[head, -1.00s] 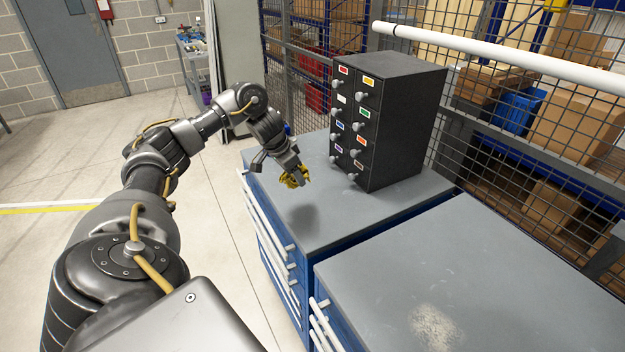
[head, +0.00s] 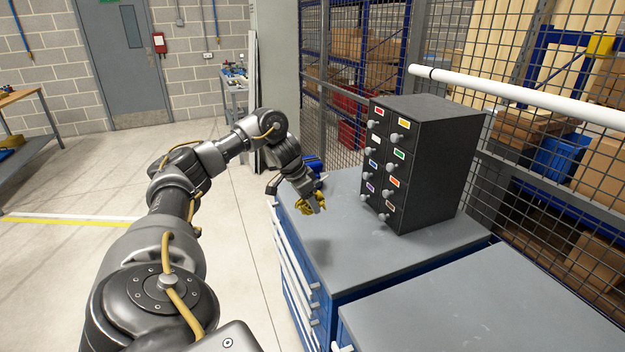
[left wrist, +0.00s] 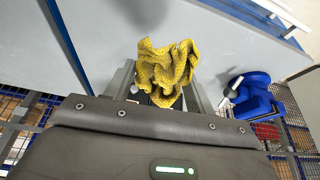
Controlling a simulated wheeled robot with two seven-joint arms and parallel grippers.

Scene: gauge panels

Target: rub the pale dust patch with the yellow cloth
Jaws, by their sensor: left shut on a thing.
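My left gripper (head: 316,206) is shut on the yellow cloth (head: 308,203), above the left part of the far grey cabinet top (head: 345,250). In the left wrist view the crumpled cloth (left wrist: 167,70) bunches up between the two fingers of the gripper (left wrist: 165,92). The cloth looks clear of the surface, with a dark shadow below it. The pale dust patch is not in either view now. My right gripper is not in view.
A black drawer unit (head: 440,165) with knobs and coloured labels stands right of the gripper. A blue vise (left wrist: 250,95) sits beside it on the far cabinet. A second grey cabinet top (head: 480,310) lies nearer and looks bare. A mesh fence (head: 540,215) runs behind.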

